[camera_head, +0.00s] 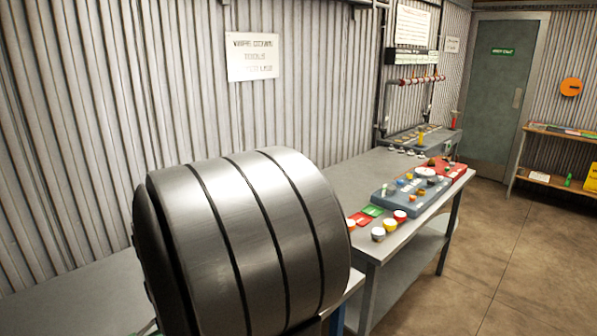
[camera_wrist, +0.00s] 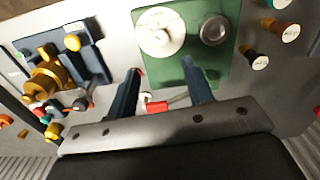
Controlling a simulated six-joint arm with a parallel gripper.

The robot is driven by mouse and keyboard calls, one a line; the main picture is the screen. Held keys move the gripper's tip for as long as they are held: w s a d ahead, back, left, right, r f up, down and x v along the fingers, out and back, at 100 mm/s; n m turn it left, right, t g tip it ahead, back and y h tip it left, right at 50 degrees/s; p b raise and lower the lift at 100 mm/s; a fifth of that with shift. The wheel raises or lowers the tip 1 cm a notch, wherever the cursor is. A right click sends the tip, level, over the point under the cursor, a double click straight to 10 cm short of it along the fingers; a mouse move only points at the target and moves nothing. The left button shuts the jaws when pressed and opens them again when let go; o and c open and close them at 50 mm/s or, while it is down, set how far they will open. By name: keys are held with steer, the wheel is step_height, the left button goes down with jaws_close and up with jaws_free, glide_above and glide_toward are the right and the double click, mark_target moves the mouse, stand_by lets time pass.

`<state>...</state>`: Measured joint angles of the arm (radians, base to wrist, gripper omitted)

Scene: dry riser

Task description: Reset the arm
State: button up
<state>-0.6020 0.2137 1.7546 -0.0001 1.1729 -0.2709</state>
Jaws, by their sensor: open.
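My gripper (camera_wrist: 160,69) shows in the wrist view as two dark fingers on a grey metal bar. The fingers are spread apart with nothing held between them, so it is open. Beyond the fingertips is a green panel (camera_wrist: 177,55) with a white round dial (camera_wrist: 159,32) and a dark knob (camera_wrist: 213,30). A small red part (camera_wrist: 156,107) shows between the fingers; I cannot tell whether it touches them. In the head view a large dark grey banded cylinder, a link of my arm, fills the lower middle, and the gripper is not visible there.
The wrist view also shows a brass valve-like fitting (camera_wrist: 45,85) and a dark blue block (camera_wrist: 88,62) at left. In the head view, a grey bench (camera_head: 375,243) carries a blue-grey panel (camera_head: 393,197) and loose knobs. A green door (camera_head: 497,90) stands behind.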

step_height(320, 180, up, 6)
step_height(320, 180, down, 18)
steer(key=shift+r, duration=0.1)
steer(key=shift+r+m, duration=0.15)
steer(key=shift+m, duration=0.25)
steer(key=m, duration=0.4)
steer(key=shift+m, duration=0.3)
steer(key=a+r+n, duration=0.2)
steer(key=r, duration=0.6)
steer(key=a+r+n, duration=0.1)
steer(key=r+n, duration=0.1)
steer(key=r, duration=0.7)
steer(key=shift+s+a+r, duration=0.2)
steer(key=shift+s+a, duration=0.2)
steer(key=shift+s, duration=0.05)
